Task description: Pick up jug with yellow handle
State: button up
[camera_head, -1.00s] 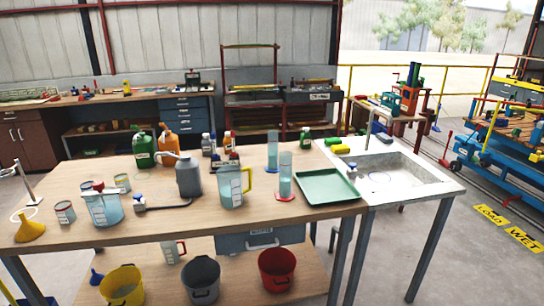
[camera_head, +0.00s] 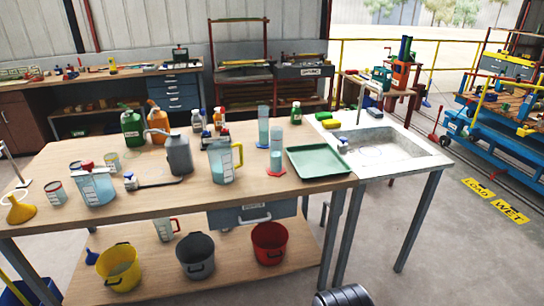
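The jug with the yellow handle (camera_head: 222,163) is a clear, bluish measuring jug. It stands upright on the wooden table top, right of the middle, with its handle toward the right. A grey can (camera_head: 179,156) stands just left of it, and small bottles stand behind it. My gripper's fingers are not in view. A dark ribbed cylinder at the bottom edge seems to be part of my arm, well in front of the table and apart from the jug.
Measuring cylinders (camera_head: 276,152) and a green tray (camera_head: 318,161) lie to the jug's right, beside the sink (camera_head: 378,150). Another jug (camera_head: 92,187) stands at the left. Yellow, grey and red buckets (camera_head: 270,243) stand on the lower shelf. The floor at right is open.

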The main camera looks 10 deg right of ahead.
aim_at(220, 155)
jog(key=i+j+z, duration=0.2)
jog(key=i, duration=0.25)
jog(key=i+j+z, duration=0.15)
jog(key=i, duration=0.3)
jog(key=i+j+z, duration=0.2)
jog(key=i, duration=0.25)
